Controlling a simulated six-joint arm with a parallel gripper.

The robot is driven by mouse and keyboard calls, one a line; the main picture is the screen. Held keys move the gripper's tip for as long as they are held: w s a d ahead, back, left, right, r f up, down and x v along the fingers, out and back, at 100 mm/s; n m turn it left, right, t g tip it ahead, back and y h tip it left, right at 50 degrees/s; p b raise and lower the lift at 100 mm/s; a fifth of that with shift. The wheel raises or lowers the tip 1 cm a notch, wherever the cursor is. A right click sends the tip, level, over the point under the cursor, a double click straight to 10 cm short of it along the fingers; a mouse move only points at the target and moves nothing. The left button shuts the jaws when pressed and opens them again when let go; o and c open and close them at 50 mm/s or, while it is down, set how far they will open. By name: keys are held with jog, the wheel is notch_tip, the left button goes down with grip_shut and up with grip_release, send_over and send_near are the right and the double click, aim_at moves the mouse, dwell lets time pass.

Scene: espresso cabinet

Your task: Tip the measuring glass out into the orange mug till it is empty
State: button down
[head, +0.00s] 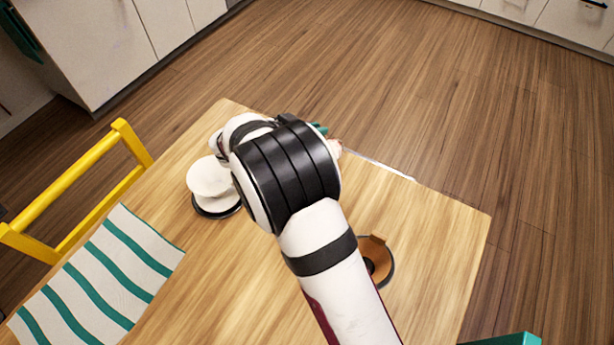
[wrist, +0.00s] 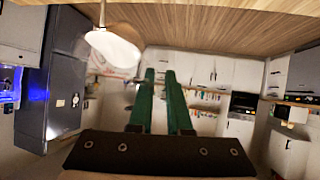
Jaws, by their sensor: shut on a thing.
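The orange mug (head: 378,246) stands on a dark saucer on the wooden table, right of my forearm, which hides part of it. My gripper's green fingers (head: 320,128) just show beyond my bulky wrist in the head view, near the table's far edge, away from the mug. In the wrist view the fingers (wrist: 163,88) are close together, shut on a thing. It is most likely the measuring glass, which I cannot make out clearly in either view. Its tilt and contents cannot be told. The mug is not in the wrist view.
White crockery (head: 210,178) stands on a dark saucer left of my wrist. A striped cloth (head: 100,275) lies at the table's left, by a yellow chair (head: 75,195). A thin pale strip (head: 380,165) runs along the far edge.

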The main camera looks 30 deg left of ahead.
jog(key=shift+s+f+t, duration=0.15)
jog(key=shift+t, duration=0.15)
jog(key=shift+s+a+r+t, duration=0.1)
jog(key=shift+s+r+t, duration=0.2)
jog(key=shift+t, duration=0.5)
dwell(0.6)
jog(key=shift+s+a+r+t+h, duration=0.15)
jog(key=shift+s+r+t+h, duration=0.1)
jog(key=shift+s+t, duration=0.15)
jog(key=shift+s+a+r+t+h, duration=0.1)
jog(key=shift+s+t+h, duration=0.15)
jog(key=shift+s+t, duration=0.15)
dwell(0.7)
jog(key=shift+s+a+r+t+h+b, duration=0.15)
jog(key=shift+s+t+b, duration=0.1)
jog(key=shift+t, duration=0.3)
jog(key=shift+s+r+t+h+b, duration=0.15)
jog(key=shift+s+t, duration=0.1)
jog(key=shift+t, duration=0.3)
dwell(0.7)
